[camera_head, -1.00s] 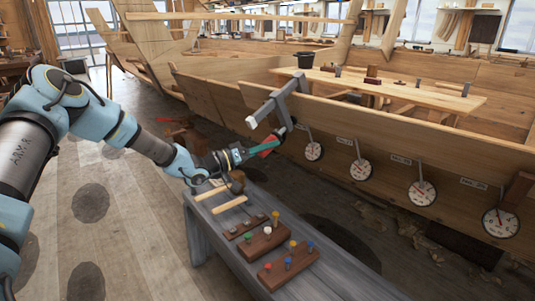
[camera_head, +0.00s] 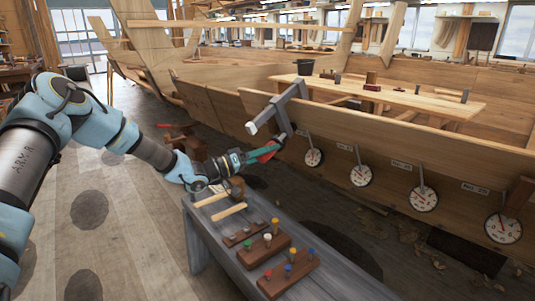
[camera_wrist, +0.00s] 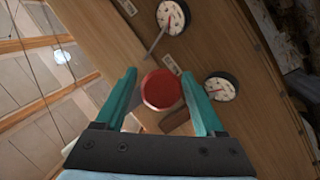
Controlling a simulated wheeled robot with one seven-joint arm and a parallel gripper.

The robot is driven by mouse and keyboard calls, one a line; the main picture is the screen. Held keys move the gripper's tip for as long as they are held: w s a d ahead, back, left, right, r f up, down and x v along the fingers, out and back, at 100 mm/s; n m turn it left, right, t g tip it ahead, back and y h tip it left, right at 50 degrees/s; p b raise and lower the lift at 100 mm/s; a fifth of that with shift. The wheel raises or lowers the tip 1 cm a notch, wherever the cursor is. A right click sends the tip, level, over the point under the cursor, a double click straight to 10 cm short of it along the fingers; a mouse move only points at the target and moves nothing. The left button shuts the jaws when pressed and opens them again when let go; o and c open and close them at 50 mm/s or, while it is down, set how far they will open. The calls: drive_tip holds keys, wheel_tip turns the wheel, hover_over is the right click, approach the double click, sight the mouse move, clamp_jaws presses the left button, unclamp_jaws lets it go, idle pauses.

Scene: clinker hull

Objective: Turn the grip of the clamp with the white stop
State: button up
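A grey metal clamp (camera_head: 278,108) sits over the top edge of the hull plank, with a pale block at its left end. I cannot tell whether that block is the white stop. My gripper (camera_head: 268,152) is just below the clamp. In the wrist view a round red grip (camera_wrist: 162,90) lies between the two teal fingers of my gripper (camera_wrist: 160,74). The fingers are apart, with a visible gap at the left of the grip and a narrower one at the right.
Several round dials (camera_head: 314,157) hang along the plank to the right. A grey bench (camera_head: 215,235) below my gripper holds a mallet (camera_head: 236,188) and wooden blocks (camera_head: 290,273) with coloured pegs. Open floor lies to the left.

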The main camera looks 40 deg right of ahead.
drive_tip(key=shift+o, duration=0.3)
drive_tip(key=b+v, duration=0.1)
drive_tip(key=v, duration=1)
drive_tip(key=shift+b, duration=0.4)
drive_tip(key=shift+d, duration=0.1)
